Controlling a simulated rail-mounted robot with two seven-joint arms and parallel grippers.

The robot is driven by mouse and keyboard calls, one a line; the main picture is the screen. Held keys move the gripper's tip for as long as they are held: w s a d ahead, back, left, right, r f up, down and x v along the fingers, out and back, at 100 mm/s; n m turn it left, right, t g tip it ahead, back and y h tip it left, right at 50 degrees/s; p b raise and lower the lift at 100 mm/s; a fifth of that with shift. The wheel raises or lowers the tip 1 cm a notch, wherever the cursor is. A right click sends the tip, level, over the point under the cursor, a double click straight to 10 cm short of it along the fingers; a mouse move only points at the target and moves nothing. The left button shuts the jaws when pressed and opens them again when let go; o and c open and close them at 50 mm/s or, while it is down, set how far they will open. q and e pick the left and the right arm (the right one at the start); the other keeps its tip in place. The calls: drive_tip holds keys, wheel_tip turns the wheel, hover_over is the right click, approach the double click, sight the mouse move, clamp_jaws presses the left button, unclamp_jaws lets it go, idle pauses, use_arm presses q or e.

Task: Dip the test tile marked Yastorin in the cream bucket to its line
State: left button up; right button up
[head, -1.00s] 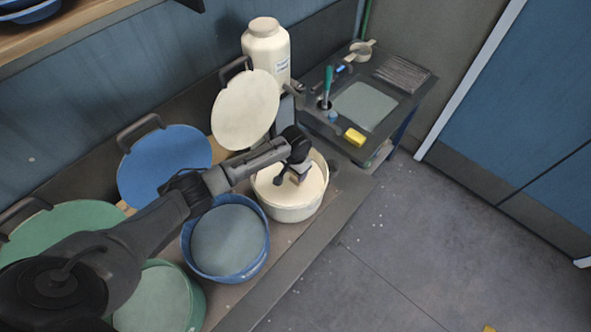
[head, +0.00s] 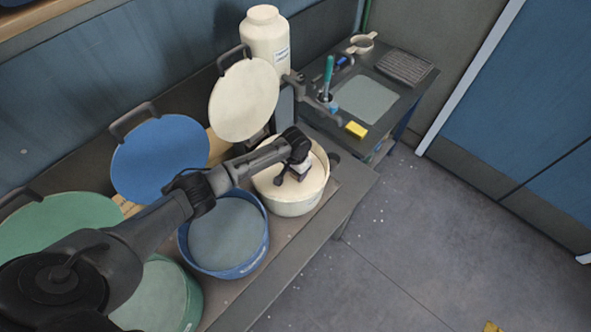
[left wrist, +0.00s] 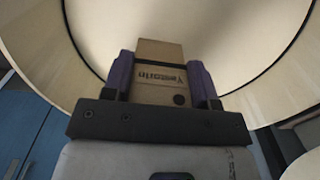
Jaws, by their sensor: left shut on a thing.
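The cream bucket (head: 292,207) stands open at the end of the row, and its rim wall surrounds the left wrist view (left wrist: 285,75). My left gripper (head: 293,174) is inside the bucket's mouth, pointing down. Its purple fingers (left wrist: 160,82) are shut on the tan test tile (left wrist: 160,50), which bears a dark printed name that reads like Yastorin and a dark dot. The tile's far end points at the pale surface in the bucket. I cannot tell whether it touches that surface. My right gripper is not in view.
A blue bucket (head: 228,270) and a green bucket (head: 190,300) stand nearby. Cream (head: 245,100), blue (head: 160,160) and green (head: 60,225) lids lean behind. A cream jar (head: 265,45) stands at the back.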

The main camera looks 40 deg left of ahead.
sight(296, 177)
use_arm(q)
drive_tip(key=shift+f+b, duration=0.75)
drive_tip(key=shift+f, duration=0.6)
drive_tip(key=shift+f, duration=0.1)
drive_tip(key=shift+f, duration=0.1)
drive_tip(key=shift+f, duration=0.3)
idle(0.5)
drive_tip(key=shift+r, duration=0.15)
idle(0.6)
